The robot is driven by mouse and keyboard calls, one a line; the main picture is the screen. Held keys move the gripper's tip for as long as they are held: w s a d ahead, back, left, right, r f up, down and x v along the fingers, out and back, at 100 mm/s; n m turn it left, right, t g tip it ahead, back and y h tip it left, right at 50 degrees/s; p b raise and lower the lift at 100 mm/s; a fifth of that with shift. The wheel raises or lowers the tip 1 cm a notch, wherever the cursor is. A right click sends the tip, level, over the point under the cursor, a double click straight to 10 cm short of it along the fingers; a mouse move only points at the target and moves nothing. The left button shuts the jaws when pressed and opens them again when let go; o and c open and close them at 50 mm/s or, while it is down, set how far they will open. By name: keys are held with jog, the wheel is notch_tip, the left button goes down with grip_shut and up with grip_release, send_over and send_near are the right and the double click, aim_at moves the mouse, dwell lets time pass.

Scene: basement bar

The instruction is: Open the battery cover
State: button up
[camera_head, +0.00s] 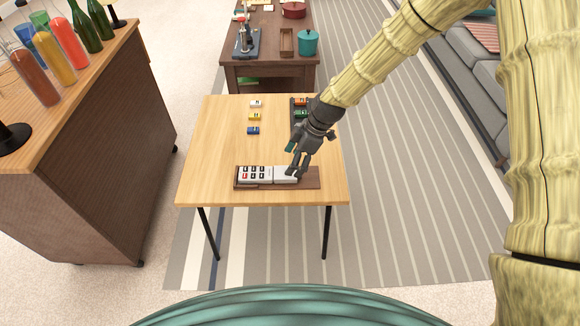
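A white remote-like device (256,174) with dark and red buttons lies on a brown board (311,184) at the near side of a light wooden table. The right part of the device is a plain pale section (284,174), which looks like the battery cover. My gripper (292,172) comes down from the upper right, with its dark fingertips at or just above this pale section. The fingers hide part of it. I cannot tell whether they touch it or how far apart they are. The cover looks in line with the rest of the device.
Small white, yellow and blue items (254,117) stand on the table (215,150) behind the device. A dark tray (296,103) with coloured items is partly behind my gripper. A bar counter (100,120) with bottles is left. The table's left side is clear.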

jog(key=shift+x, duration=1.8)
jog(key=c, duration=1.5)
jog(key=shift+o, duration=0.2)
jog(key=shift+d+p, duration=0.4)
jog(key=shift+d, duration=2.3)
jog(key=o, duration=1.5)
jog(key=shift+c, duration=0.2)
jog(key=shift+r, duration=0.1)
jog(key=v, duration=1.2)
